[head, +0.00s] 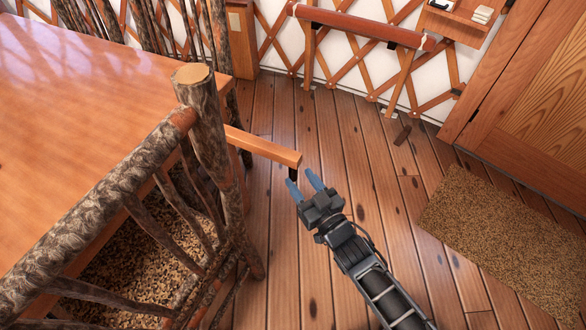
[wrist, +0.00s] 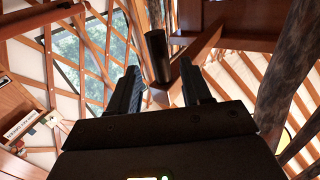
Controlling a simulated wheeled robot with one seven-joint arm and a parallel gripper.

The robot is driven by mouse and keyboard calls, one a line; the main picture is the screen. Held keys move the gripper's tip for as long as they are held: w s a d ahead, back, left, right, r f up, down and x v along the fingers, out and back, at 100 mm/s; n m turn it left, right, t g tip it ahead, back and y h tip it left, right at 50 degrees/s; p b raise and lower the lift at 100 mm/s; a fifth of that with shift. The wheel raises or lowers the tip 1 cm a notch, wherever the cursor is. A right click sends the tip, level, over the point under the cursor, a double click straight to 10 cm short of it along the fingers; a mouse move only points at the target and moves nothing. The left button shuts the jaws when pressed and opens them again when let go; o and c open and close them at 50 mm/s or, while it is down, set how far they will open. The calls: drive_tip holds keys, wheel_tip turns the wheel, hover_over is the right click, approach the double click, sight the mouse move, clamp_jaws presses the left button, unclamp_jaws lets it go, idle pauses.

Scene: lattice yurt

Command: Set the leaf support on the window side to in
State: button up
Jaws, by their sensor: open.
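The wooden table (head: 90,85) fills the left of the head view. A leaf support (head: 262,146), a light wooden bar, sticks out from under its right edge. It also shows in the wrist view (wrist: 200,52). A short dark peg (head: 293,174) hangs from the bar's outer end. In the wrist view the peg (wrist: 157,56) appears between the two fingers. My gripper (head: 303,182), with blue fingertips, is open just below the bar's end. I cannot tell whether the peg is fully between the fingers or touching one. The gripper holds nothing.
A rough log chair (head: 208,130) with a woven seat stands close left of the bar. A red-brown rail on legs (head: 360,27) stands at the lattice wall. A brown mat (head: 500,235) lies before a wooden door (head: 535,100). A window (wrist: 85,55) shows behind lattice.

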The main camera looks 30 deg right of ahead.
sight(295, 173)
drive_tip(key=shift+w+a, duration=0.1)
drive_tip(key=shift+w, duration=2.25)
clamp_jaws()
